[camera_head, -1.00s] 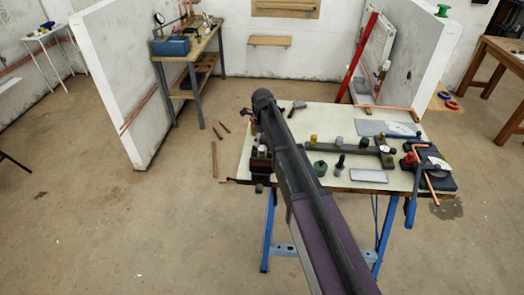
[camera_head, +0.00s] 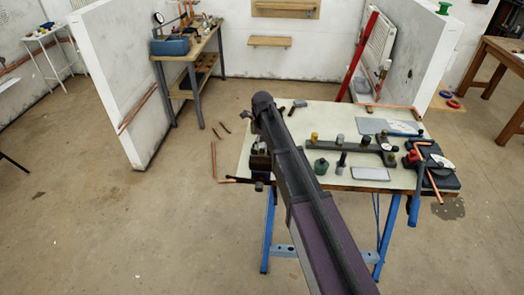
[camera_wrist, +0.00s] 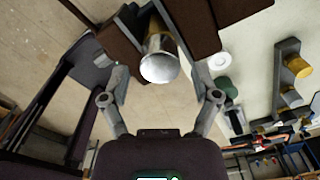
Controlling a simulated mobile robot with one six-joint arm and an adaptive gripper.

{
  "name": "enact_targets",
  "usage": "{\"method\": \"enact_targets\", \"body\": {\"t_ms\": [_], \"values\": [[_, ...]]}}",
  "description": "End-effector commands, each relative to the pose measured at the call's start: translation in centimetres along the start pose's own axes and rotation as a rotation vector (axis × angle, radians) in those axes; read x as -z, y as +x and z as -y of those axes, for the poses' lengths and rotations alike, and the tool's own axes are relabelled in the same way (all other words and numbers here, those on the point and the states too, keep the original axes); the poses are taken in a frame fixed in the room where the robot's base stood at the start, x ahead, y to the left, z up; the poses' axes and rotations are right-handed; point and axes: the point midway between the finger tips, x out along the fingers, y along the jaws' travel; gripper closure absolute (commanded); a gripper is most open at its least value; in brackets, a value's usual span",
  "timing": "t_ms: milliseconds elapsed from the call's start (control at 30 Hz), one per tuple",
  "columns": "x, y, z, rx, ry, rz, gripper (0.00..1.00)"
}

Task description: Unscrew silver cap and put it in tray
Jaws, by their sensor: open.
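The silver cap (camera_wrist: 160,68) is a round, shiny disc facing the camera in the wrist view, on the end of a brass-coloured fitting (camera_wrist: 156,38). My gripper (camera_wrist: 158,85) is open, with one finger on each side of the cap. Its fingers appear apart from the cap. In the head view, my arm hides most of my gripper and the cap near the vice (camera_head: 260,162) at the bench's left edge. A shallow pale grey tray (camera_head: 370,174) lies near the bench's front edge, right of my arm.
A dark manifold bar (camera_head: 350,146) with several caps crosses the bench (camera_head: 330,112). A green round object (camera_head: 321,167) and a dark upright fitting (camera_head: 341,163) stand left of the tray. A pipe bender (camera_head: 435,165) stands at the right end.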

Motion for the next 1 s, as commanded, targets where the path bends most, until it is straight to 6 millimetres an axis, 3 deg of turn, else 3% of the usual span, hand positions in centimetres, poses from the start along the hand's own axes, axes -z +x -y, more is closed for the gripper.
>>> {"method": "enact_targets", "body": {"t_ms": [300,667,933,1000], "values": [[0.0,1.9,0.0,0.0,0.0,0.0,0.21],[0.0,2.0,0.0,0.0,0.0,0.0,0.21],[0.0,2.0,0.0,0.0,0.0,0.0,0.98],[0.0,2.0,0.0,0.0,0.0,0.0,1.0]]}}
